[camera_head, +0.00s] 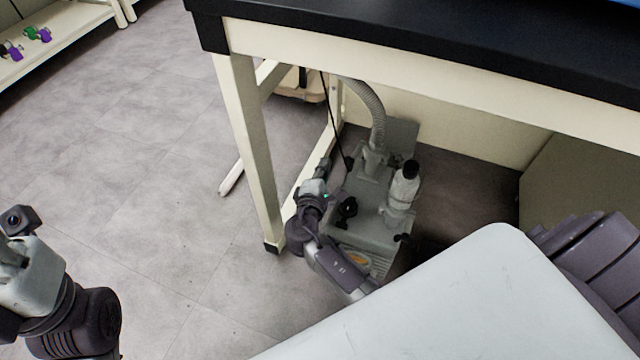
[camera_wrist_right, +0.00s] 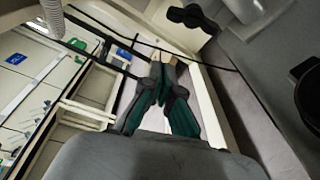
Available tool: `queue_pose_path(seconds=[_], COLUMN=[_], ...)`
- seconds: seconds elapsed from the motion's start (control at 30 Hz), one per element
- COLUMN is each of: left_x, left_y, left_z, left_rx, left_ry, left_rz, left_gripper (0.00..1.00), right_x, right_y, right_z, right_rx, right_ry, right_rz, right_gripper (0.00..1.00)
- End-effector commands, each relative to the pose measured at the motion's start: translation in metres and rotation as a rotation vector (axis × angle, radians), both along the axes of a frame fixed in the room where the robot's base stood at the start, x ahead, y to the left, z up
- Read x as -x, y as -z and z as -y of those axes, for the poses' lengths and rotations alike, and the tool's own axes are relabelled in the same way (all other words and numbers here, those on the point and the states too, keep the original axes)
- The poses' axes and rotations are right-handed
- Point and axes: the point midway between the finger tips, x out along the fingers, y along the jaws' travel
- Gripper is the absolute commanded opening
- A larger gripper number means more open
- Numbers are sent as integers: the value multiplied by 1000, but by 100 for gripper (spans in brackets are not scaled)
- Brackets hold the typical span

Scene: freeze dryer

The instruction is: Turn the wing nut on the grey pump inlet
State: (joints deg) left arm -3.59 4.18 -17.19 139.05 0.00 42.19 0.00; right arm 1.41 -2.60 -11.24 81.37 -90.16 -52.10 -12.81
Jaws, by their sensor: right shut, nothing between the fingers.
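The grey pump (camera_head: 375,215) stands on the floor under the bench. Its inlet (camera_head: 374,160) is at the back, with a ribbed hose (camera_head: 372,108) rising from it. In the right wrist view a dark winged part that looks like the wing nut (camera_wrist_right: 190,16) sits beside a grey cylinder (camera_wrist_right: 248,10) at the top. In the head view I cannot make the nut out clearly. My right gripper (camera_head: 325,164) is shut and empty, left of the inlet and apart from it. Its fingers (camera_wrist_right: 161,76) also show in the right wrist view, below and left of the nut. My left gripper's fingers are out of frame.
The bench leg (camera_head: 250,150) stands close left of my right arm, and the black bench top (camera_head: 400,30) overhangs the pump. A black knob (camera_head: 348,207) and a bottle-shaped part (camera_head: 403,188) rise from the pump. A thin dark cable (camera_head: 333,118) hangs near the hose. Open floor lies left.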

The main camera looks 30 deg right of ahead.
Motion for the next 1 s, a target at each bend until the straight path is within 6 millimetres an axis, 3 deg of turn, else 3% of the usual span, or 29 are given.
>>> queue_pose_path(seconds=[0.07,0.4,0.83,1.0], left_x=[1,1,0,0], left_y=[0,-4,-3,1], left_z=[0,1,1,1], left_rx=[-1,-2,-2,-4], left_ry=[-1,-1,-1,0], left_rz=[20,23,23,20], left_gripper=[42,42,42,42], right_x=[-13,19,21,21], right_y=[4,-9,-11,-9], right_z=[12,29,31,42], right_rx=[2,0,0,-10], right_ry=[1,0,0,2], right_rz=[2,-1,0,18], right_gripper=[0,0,0,0])
